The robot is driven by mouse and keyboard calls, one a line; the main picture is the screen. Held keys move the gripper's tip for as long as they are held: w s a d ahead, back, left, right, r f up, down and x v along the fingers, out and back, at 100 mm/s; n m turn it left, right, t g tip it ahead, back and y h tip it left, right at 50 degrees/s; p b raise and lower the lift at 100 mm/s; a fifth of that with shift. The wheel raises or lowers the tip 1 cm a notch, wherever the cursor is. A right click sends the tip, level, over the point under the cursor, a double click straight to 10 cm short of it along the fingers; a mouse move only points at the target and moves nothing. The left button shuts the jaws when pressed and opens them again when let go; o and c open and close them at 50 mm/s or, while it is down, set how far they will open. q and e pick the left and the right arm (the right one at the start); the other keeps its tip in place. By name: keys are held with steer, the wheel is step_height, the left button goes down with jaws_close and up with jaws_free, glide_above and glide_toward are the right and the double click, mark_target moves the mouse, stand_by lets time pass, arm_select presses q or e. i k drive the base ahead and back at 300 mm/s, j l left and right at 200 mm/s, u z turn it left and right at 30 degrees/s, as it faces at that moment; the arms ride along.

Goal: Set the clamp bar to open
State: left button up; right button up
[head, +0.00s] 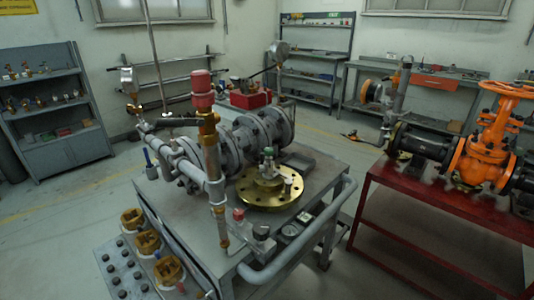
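I cannot tell for sure which part is the clamp bar. A gold round flange (270,190) lies on the grey cart top, with a small fitting (268,160) standing upright at its middle. Behind it a grey flanged pipe assembly (245,140) runs across the cart. A red-capped brass valve (203,92) rises at its front left on a vertical pipe. An orange gate valve (485,150) with a handwheel on top stands on a red bench at the right. Neither of my grippers shows in this view.
The grey cart (325,172) has a curved rail (305,245) along its near right side. A panel with several brass rings (147,242) is at its front left. The red bench (440,205) stands to the right, with a strip of floor between. Shelves line the back wall.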

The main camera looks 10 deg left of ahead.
mark_target(288, 182)
steer(key=i+l+u, duration=0.25)
steer(key=l, duration=0.35)
steer(key=i+l+u, duration=0.2)
steer(key=l, duration=0.45)
steer(key=l+u, duration=0.25)
steer(key=l, duration=0.35)
steer(key=l+u, duration=0.2)
steer(key=l, duration=0.5)
steer(key=k+l+u, duration=0.1)
steer(key=l+u, duration=0.2)
steer(key=l, duration=0.4)
